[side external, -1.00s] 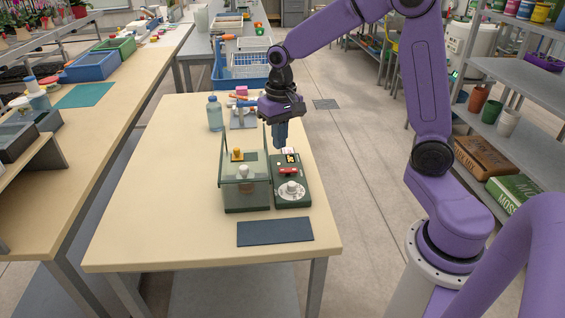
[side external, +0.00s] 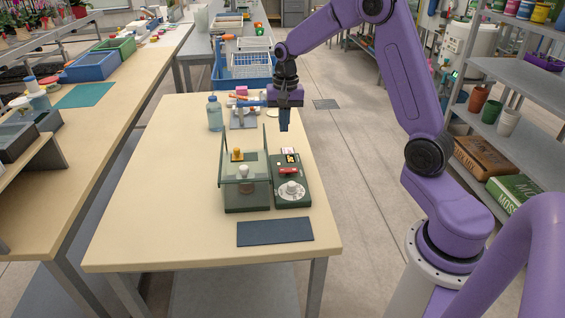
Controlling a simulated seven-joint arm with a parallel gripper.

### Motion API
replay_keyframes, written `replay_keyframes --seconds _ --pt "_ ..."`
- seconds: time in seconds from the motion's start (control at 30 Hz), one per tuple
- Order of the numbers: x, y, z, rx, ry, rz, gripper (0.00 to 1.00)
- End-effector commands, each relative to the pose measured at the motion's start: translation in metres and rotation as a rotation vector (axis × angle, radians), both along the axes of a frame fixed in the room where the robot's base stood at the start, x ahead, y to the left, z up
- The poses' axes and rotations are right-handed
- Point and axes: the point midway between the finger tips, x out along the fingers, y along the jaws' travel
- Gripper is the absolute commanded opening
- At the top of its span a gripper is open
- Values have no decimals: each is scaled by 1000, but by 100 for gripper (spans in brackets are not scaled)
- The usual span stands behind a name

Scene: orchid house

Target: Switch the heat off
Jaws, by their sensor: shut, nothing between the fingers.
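A dark green control box (side external: 302,201) lies on the wooden table, with a red switch (side external: 289,170) in its middle, a pale round dial (side external: 291,190) at its near end and a small lit display (side external: 291,158) at its far end. The switch's setting is too small to tell. Beside it on the left stands a clear-walled green case (side external: 247,207) with an orange-yellow knob (side external: 237,154) and a white knob (side external: 244,171) showing. My gripper (side external: 284,127) is shut and empty, pointing down in the air above and beyond the far end of the control box, apart from it.
A dark flat mat (side external: 275,232) lies at the table's near edge. A blue bottle (side external: 215,114) and a small stand (side external: 243,119) with a pink block are at the far end. The table's left half is clear.

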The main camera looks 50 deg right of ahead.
Motion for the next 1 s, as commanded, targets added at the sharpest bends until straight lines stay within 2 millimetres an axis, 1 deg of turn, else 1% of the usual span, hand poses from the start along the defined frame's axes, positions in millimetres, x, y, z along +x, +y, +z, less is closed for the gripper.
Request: replay_keyframes --seconds 0.17,0.6,0.7,0.83,1.0 --pt "-1 0 -17 1 5 0 0" --pt "1 2 -98 1 6 0 0" --pt "1 3 -113 1 5 1 0" --pt "2 3 -128 0 3 0 0" --pt "2 3 -137 1 1 0 0"
